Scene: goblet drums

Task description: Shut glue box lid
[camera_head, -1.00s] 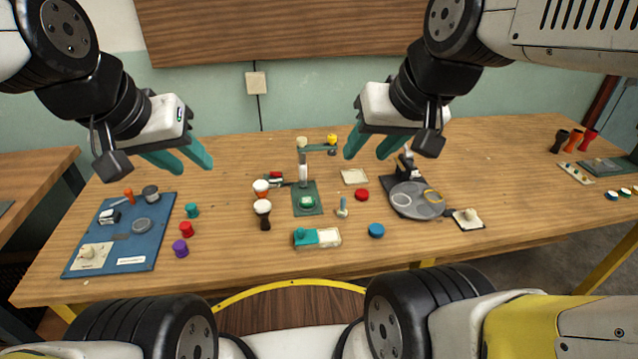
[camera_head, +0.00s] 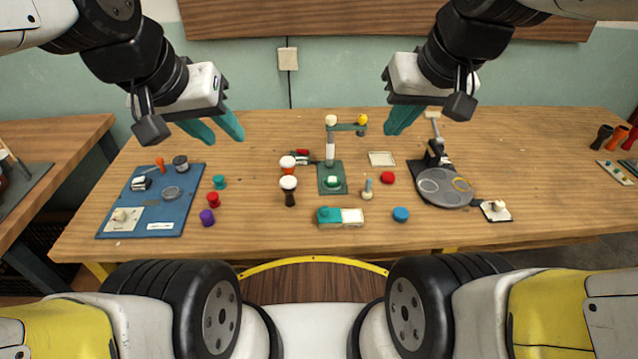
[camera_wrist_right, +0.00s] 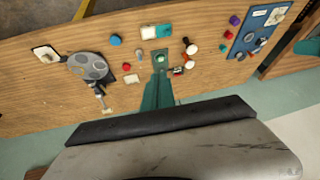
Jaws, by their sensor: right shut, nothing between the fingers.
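A small box (camera_head: 351,216), teal on its left half and pale on its right half, lies near the front edge of the table; I take it for the glue box. A teal knob sits on its left half. I cannot tell how its lid stands. It also shows in the right wrist view (camera_wrist_right: 148,33), near the top. My right gripper (camera_head: 393,132) is shut and empty, high above the back of the table, away from the box. Its teal fingers show together in the wrist view (camera_wrist_right: 158,80). My left gripper (camera_head: 226,140) is open and empty, above the back left.
A green stand (camera_head: 332,178) is behind the box. Two goblet drums (camera_head: 289,185) stand to its left, a blue disc (camera_head: 401,214) to its right. A blue board (camera_head: 150,205) lies left, a grey round plate (camera_head: 444,190) right.

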